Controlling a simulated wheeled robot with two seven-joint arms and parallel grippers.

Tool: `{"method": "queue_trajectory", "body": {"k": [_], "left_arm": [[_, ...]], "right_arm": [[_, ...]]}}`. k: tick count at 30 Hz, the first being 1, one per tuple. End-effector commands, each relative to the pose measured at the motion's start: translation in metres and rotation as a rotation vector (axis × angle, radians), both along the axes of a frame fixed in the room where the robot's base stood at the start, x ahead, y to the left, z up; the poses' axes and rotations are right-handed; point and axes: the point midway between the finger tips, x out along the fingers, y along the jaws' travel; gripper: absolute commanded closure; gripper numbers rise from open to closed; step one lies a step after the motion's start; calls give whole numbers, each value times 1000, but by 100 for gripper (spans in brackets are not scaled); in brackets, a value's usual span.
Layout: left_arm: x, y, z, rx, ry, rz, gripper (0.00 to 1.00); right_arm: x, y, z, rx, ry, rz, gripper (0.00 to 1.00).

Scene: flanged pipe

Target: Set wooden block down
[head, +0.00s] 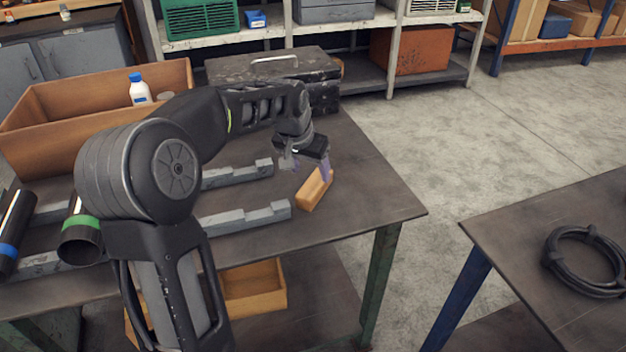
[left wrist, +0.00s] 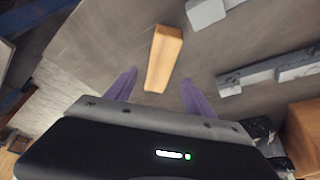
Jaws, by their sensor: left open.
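The wooden block (head: 314,189) is a light tan bar lying on the dark table (head: 370,192) near its right edge, to the right of the grey rails. My left gripper (head: 308,168) is at the block's far end in the head view. In the left wrist view the block (left wrist: 162,62) lies ahead of and between the two purple fingers of my left gripper (left wrist: 158,95). The fingers are apart, with clear gaps to both sides of the block. My right gripper is in neither view.
Grey notched rails (head: 243,217) lie left of the block. Black pipes with a green band (head: 82,222) and a blue band (head: 10,250) rest at the left. A wooden crate (head: 60,125) and a dark toolbox (head: 322,92) stand behind. Another table (head: 500,225) holds a coiled black hose (head: 588,262).

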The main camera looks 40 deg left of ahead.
Motion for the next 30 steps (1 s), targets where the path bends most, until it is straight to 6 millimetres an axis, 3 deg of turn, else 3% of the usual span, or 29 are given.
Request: {"method": "queue_trajectory", "body": {"k": [3,9,30], "left_arm": [[-9,-2,23,1,-4,0,38],[-17,-3,43,1,-1,-1,38],[-18,-4,45,-1,0,0,38]], "right_arm": [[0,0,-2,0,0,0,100],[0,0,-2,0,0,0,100],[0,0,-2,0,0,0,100]]}}
